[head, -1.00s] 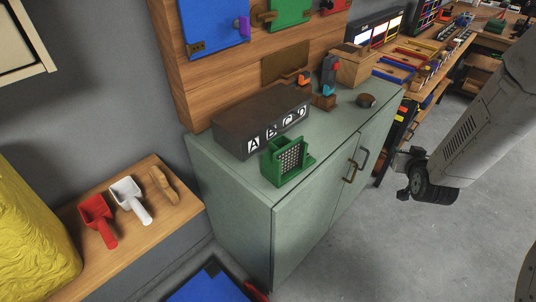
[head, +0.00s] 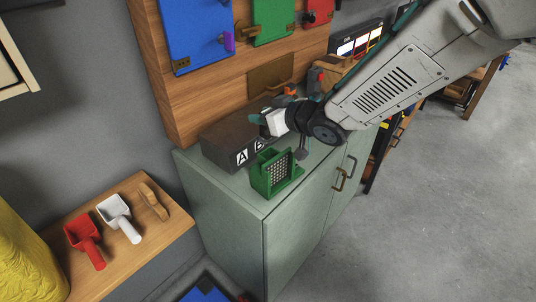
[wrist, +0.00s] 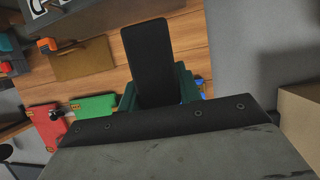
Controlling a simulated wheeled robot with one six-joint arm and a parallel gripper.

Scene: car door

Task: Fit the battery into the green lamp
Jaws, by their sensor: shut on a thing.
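The green lamp (head: 258,180) stands upright on the pale green cabinet top, with a grey grid on its front face. My gripper (head: 268,118) hovers behind and above the lamp, over the dark lettered box. In the wrist view its teal fingers (wrist: 158,92) are shut on a flat black slab, which looks like the battery (wrist: 148,50). The slab sticks out beyond the fingers. The lamp does not show clearly in the wrist view, and my gripper partly hides the lettered box in the head view.
The dark box (head: 225,142) with white letter tiles stands behind the lamp. A wooden board (head: 190,90) with coloured panels rises behind it. The cabinet top (head: 225,188) is bare left of and before the lamp. Scoops (head: 118,215) lie on a low wooden shelf at left.

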